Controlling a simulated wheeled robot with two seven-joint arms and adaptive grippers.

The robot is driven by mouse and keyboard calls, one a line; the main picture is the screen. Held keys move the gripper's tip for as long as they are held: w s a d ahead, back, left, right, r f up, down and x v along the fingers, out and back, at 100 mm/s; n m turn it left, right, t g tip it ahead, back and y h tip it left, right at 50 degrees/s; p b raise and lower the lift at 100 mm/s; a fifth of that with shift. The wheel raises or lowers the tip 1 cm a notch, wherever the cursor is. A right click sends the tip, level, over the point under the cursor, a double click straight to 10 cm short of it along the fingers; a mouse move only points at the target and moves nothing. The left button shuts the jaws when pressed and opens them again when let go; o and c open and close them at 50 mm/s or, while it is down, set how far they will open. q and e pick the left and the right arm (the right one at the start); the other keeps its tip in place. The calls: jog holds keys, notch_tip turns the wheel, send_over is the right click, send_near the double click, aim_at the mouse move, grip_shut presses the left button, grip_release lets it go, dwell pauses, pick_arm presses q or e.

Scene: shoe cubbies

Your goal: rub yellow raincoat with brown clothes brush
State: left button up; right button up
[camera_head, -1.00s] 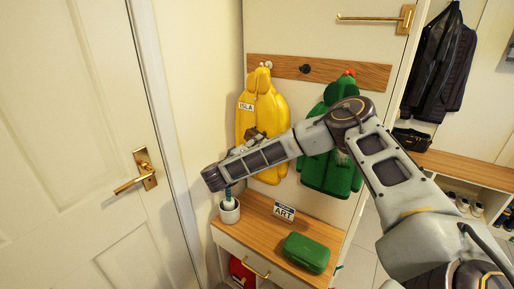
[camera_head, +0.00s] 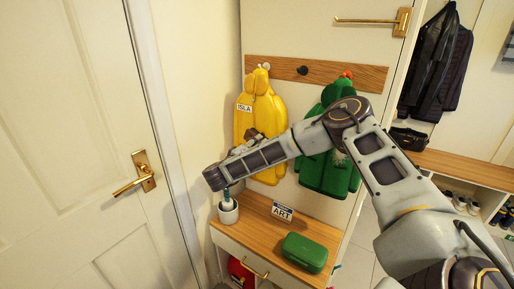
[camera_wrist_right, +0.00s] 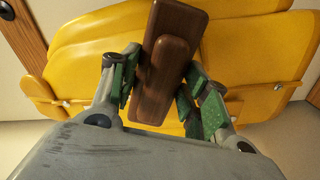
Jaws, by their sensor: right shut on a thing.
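The yellow raincoat (camera_head: 262,107) hangs from a peg on the wall, with an "ISLA" tag at its left shoulder; it fills most of the right wrist view (camera_wrist_right: 255,55). My right gripper (camera_wrist_right: 162,78) is shut on the brown clothes brush (camera_wrist_right: 176,28), its green-padded fingers on either side of the wooden body. In the head view the brush (camera_head: 253,134) shows as a small dark piece in front of the raincoat's middle. The brush is at or very close to the coat; I cannot tell whether it touches. My left gripper is not in view.
A green coat (camera_head: 322,178) hangs to the right, partly behind my right arm. A door (camera_head: 70,150) stands at left.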

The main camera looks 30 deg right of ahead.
jog(key=shift+w+d+p, duration=0.2)
jog(key=shift+d+p, duration=0.2)
jog(key=shift+d, duration=0.15)
dwell(0.4)
jog(key=shift+r, duration=0.15)
jog(key=shift+r+p, duration=1.9)
jog(key=shift+p, duration=1.15)
jog(key=shift+d+p, duration=0.1)
jog(key=shift+p, duration=0.7)
jog(key=shift+f, duration=0.1)
jog(key=shift+f, duration=1.95)
